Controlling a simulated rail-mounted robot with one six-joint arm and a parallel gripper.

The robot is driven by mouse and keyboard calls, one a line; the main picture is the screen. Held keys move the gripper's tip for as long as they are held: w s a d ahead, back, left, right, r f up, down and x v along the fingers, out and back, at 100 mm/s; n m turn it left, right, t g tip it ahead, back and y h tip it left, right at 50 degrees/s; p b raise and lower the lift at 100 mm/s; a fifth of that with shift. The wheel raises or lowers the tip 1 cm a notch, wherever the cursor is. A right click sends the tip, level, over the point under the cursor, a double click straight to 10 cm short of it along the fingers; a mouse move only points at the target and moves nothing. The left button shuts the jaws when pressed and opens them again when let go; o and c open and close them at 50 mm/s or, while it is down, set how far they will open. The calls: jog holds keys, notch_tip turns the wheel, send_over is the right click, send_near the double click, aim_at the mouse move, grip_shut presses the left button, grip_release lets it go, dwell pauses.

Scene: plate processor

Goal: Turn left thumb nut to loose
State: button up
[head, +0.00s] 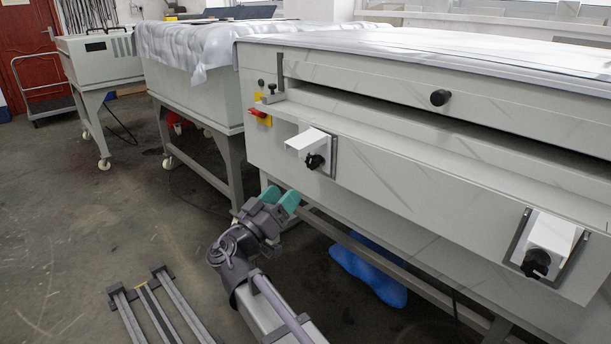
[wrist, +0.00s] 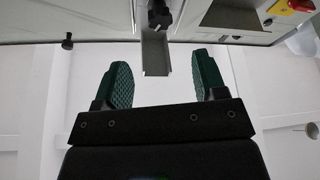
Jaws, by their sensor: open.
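The left thumb nut (head: 314,161) is a black lobed knob at the end of a white bracket (head: 306,143) on the front of the grey-white machine. In the wrist view the nut (wrist: 160,14) is at the top centre, with the bracket (wrist: 155,52) below it in the picture. My gripper (head: 281,197) has teal fingers and is low in front of the machine, below and left of the nut. In the wrist view its fingers (wrist: 161,64) are spread apart with nothing held, and the nut lies beyond their tips.
A right thumb nut (head: 536,263) sits on a similar bracket. A red switch (head: 258,113) on a yellow plate is left of the left bracket. A black knob (head: 440,97) is on the upper panel. A blue bag-like object (head: 368,272) lies under the machine.

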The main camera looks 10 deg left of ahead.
aim_at(309, 166)
jog(key=p+x, duration=0.3)
jog(key=x, duration=0.7)
jog(key=shift+w+d+r+p, duration=0.1)
jog(key=shift+w+r+p, duration=0.15)
jog(key=shift+p, duration=0.1)
jog(key=shift+f, duration=0.1)
jog(key=c, duration=0.9)
